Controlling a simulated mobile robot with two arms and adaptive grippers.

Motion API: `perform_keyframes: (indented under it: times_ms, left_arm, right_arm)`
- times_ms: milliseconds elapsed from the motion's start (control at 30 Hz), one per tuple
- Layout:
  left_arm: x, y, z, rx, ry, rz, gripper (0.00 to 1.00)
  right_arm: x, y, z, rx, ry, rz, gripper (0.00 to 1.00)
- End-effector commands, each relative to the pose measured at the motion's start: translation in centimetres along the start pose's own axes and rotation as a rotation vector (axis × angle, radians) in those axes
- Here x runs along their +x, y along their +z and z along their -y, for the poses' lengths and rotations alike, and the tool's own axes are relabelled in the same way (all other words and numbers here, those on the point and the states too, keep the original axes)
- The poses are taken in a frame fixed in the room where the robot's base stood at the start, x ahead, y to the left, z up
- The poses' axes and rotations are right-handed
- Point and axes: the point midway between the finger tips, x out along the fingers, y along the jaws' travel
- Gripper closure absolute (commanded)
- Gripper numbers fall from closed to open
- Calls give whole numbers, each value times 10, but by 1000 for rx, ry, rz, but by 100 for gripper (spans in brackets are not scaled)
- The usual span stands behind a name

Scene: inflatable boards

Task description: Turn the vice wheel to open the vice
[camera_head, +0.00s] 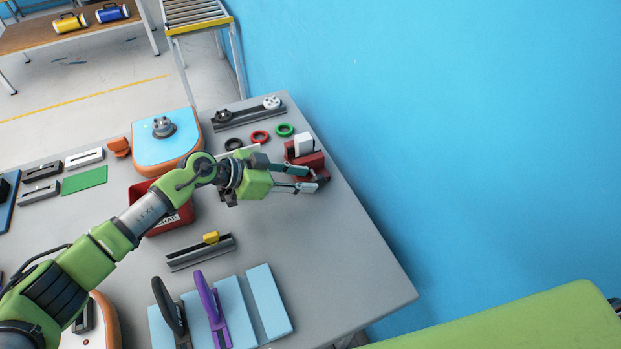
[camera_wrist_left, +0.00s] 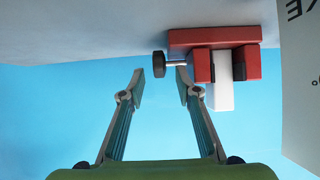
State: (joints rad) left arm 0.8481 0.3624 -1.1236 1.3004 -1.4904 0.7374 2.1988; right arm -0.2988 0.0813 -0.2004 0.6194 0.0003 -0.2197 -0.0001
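The red vice (camera_head: 317,161) stands near the right edge of the grey table, with a white block (camera_head: 304,144) between its jaws. In the left wrist view the vice (camera_wrist_left: 214,38) shows with its white block (camera_wrist_left: 222,82) and a dark wheel (camera_wrist_left: 159,64) on a short metal shaft. My left gripper (camera_head: 303,178) reaches to the vice; its fingers are apart. In the wrist view, the fingertips of the left gripper (camera_wrist_left: 160,74) lie on either side of the wheel; contact is unclear. The wheel is not clear in the head view. My right gripper is not in view.
A red bin (camera_head: 145,191) stands below my left forearm. Red (camera_head: 260,136) and green (camera_head: 285,130) rings lie behind the vice. A blue-topped orange unit (camera_head: 165,145) and a rail with a yellow block (camera_head: 211,237) are nearby. A blue wall (camera_head: 450,120) rises beyond the table.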

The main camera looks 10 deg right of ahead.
Motion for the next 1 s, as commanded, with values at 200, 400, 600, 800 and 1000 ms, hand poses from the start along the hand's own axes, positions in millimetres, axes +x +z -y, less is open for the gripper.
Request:
perform_keyframes:
  times_ms: [200,400,600,800,1000]
  left_arm:
    - [-51,1,2,1,-5,1,70]
    - [-79,0,1,0,-3,0,70]
    - [-88,0,0,0,-2,-1,70]
    - [-88,0,1,0,-2,-1,70]
    - [-89,-4,1,-1,-2,-5,70]
  right_arm:
    - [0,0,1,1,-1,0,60]
    - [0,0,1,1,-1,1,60]
    - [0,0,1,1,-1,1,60]
    - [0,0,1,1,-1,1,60]
    - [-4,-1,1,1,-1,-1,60]
